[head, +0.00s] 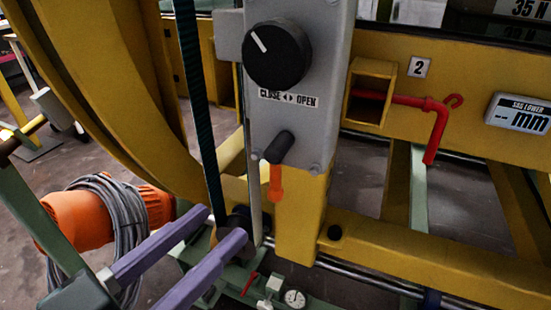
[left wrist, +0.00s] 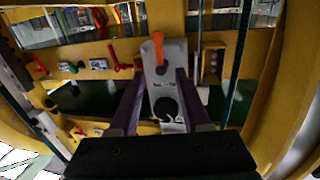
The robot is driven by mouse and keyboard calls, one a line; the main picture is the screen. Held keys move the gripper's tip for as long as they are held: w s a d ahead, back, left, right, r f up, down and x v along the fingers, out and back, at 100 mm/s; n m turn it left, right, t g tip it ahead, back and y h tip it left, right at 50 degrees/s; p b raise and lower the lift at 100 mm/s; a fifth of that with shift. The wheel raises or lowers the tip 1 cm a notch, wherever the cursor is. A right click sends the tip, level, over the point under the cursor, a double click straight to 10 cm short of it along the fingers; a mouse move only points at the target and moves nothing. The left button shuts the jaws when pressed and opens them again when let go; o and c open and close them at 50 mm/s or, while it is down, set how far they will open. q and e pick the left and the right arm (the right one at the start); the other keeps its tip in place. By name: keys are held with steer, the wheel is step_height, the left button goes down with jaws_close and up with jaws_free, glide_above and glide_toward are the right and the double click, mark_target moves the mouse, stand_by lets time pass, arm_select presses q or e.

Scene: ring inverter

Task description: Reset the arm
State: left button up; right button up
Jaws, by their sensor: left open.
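My left gripper (head: 222,227) reaches in from the lower left, its two purple fingers apart with nothing between them. It is in front of and below a grey control panel (head: 310,130) with a black knob (head: 276,55) marked CLOSE and OPEN. A dark grey lever (head: 280,147) and an orange-tipped part (head: 276,183) are at the panel's lower end. In the left wrist view the open fingers (left wrist: 160,78) flank the panel (left wrist: 163,75) in the picture; I cannot tell the distance. The orange part (left wrist: 158,45) shows upside down there. My right gripper is not in view.
A yellow frame (head: 420,265) surrounds the panel, with a large curved yellow ring (head: 120,80) at left. A red hooked handle (head: 437,125) sticks out at right. An orange drum-like part with coiled grey cable (head: 108,225) lies close left of my fingers. A gauge (head: 294,298) is below.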

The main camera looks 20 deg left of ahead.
arm_select(q)
steer(key=shift+r, duration=0.1)
steer(key=a+r+n+g+y+p, duration=0.1)
steer(key=a+r+g+y+p, duration=0.2)
steer(key=r+g+p, duration=0.55)
steer(key=s+r+g+p, duration=0.5)
steer(key=s+r+p, duration=0.65)
steer(key=p, duration=0.75)
step_height(320, 180, up, 37)
steer(key=w+p, duration=0.1)
steer(key=p, duration=3.3)
steer(key=shift+w+a+f+y, duration=0.15)
steer(key=shift+w+a+y, duration=0.15)
steer(key=shift+y, duration=0.1)
